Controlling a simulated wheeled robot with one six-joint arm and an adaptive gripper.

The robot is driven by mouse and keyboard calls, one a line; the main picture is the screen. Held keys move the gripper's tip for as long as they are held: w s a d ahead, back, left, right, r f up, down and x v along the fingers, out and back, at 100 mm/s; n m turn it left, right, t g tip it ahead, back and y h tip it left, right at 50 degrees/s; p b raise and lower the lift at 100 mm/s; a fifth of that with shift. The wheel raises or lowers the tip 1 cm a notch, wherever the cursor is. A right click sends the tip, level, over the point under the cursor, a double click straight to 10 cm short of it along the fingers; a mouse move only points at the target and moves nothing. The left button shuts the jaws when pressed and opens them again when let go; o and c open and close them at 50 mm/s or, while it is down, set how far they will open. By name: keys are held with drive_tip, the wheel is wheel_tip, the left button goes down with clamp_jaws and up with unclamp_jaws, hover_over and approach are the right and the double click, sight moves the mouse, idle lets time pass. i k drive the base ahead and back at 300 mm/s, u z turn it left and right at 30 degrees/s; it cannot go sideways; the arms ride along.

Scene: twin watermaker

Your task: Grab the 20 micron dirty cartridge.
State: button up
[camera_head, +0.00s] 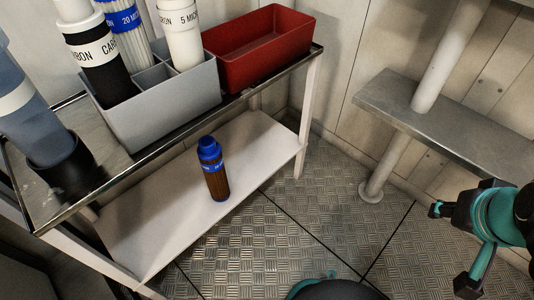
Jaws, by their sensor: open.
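A brown, dirty-looking cartridge with a blue cap and blue label (215,179) stands upright on the white lower shelf (130,240) of the rack. Its label text is too small to read. A clean white cartridge with a blue "20 MI" label (125,20) stands in the grey divided bin on the upper shelf. My gripper (447,248) is open and empty at the right edge, over the floor and well apart from the brown cartridge. Part of my gripper is cut off by the frame.
The upper metal shelf bears the grey bin (165,118) with carbon and 5 micron cartridges, an empty red bin (262,75) and a bluish housing (25,115). A metal bench (390,95) with a white pipe is at right. Checkered floor between is clear.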

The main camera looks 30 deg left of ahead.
sight(209, 152)
drive_tip(key=z, duration=0.2)
drive_tip(key=k, duration=1.1)
drive_tip(key=u, duration=1.4)
